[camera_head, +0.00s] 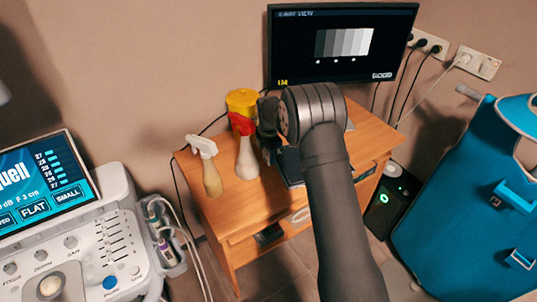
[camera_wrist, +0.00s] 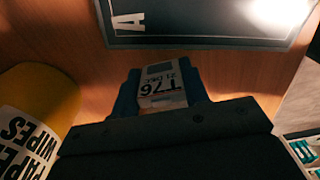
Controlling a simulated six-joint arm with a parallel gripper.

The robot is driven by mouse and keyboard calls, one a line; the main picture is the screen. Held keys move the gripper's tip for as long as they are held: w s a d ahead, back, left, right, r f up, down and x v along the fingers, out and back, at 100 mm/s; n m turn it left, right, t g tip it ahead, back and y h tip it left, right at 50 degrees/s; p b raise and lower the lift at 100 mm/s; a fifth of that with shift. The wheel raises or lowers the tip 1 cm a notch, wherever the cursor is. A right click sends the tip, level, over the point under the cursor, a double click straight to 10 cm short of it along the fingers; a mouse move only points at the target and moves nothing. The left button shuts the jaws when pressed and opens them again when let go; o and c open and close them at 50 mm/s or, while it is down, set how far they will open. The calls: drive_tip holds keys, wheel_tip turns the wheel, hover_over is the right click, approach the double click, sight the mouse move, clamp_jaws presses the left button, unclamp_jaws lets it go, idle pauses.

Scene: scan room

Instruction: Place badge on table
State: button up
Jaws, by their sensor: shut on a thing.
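The badge (camera_wrist: 162,88) is a small white block-like tag marked "T76", held between the blue fingertips of my gripper (camera_wrist: 160,92) in the wrist view. My gripper is shut on it. The wooden table (camera_head: 215,215) stands against the wall, and its bare wood (camera_wrist: 85,75) shows around the gripper in the wrist view. In the head view my dark gripper (camera_head: 267,118) is over the table, beside the spray bottles. The badge is hidden there, and I cannot tell whether it touches the table.
A red-topped spray bottle (camera_head: 246,158), a beige bottle (camera_head: 210,172) and a yellow wipes tub (camera_head: 242,99) stand on the table's left side. A monitor (camera_head: 340,45) is at the back. An ultrasound console (camera_head: 85,240) is left; a blue apron-like item (camera_head: 460,210) is right.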

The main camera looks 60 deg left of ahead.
drive_tip(key=shift+f, duration=0.1)
drive_tip(key=o, duration=1)
drive_tip(key=shift+c, duration=0.2)
wheel_tip(320, 180, up, 12)
drive_tip(key=shift+f, duration=0.25)
drive_tip(key=shift+r, duration=0.35)
drive_tip(key=c, duration=0.5)
